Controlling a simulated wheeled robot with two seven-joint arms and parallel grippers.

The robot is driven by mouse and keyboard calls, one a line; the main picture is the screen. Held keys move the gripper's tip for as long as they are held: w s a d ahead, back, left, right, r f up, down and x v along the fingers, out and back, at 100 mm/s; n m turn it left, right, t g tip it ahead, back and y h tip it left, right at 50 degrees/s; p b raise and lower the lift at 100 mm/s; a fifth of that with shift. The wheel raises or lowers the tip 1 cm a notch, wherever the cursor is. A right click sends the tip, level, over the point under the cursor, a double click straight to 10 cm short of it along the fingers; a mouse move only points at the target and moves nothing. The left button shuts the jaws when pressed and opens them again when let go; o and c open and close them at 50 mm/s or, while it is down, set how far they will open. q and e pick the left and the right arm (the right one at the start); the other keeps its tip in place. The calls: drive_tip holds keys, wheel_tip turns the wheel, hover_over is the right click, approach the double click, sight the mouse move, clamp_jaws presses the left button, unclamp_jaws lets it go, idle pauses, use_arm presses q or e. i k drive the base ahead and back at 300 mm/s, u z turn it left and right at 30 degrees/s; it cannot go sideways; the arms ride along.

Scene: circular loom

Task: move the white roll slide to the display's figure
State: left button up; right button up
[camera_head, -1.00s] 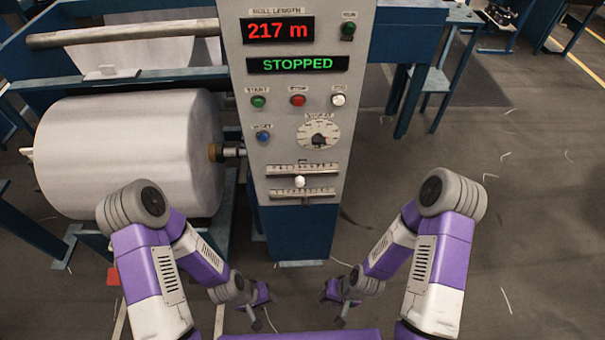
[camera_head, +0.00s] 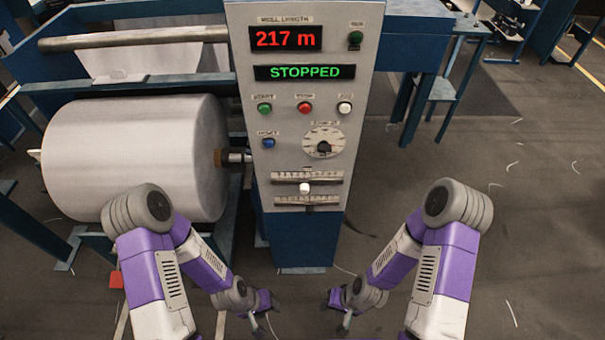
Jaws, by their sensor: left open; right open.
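The white slide knob (camera_head: 305,188) sits near the middle of a short horizontal scale (camera_head: 285,177) low on the grey control panel (camera_head: 245,110). A second scale lies just below the knob. The red display (camera_head: 286,38) reads 217 m under a roll length label. A green display (camera_head: 304,72) reads STOPPED. My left gripper (camera_head: 256,326) is open and empty, low in the view, below and left of the knob. My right gripper (camera_head: 344,324) is open and empty, below and right of the knob. Neither touches the panel. The scale's figures are too small to read.
Start, stop and other buttons, with a round dial (camera_head: 324,142), sit above the slide. A large white roll (camera_head: 130,155) on a blue frame stands left of the panel. A blue bench (camera_head: 440,90) stands behind right. The floor at right is mostly clear.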

sight(304, 188)
drive_tip(key=z, duration=1.45)
drive_tip(key=k, duration=0.9)
drive_tip(key=u, duration=1.45)
drive_tip(key=i, duration=0.5)
drive_tip(key=z, duration=0.05)
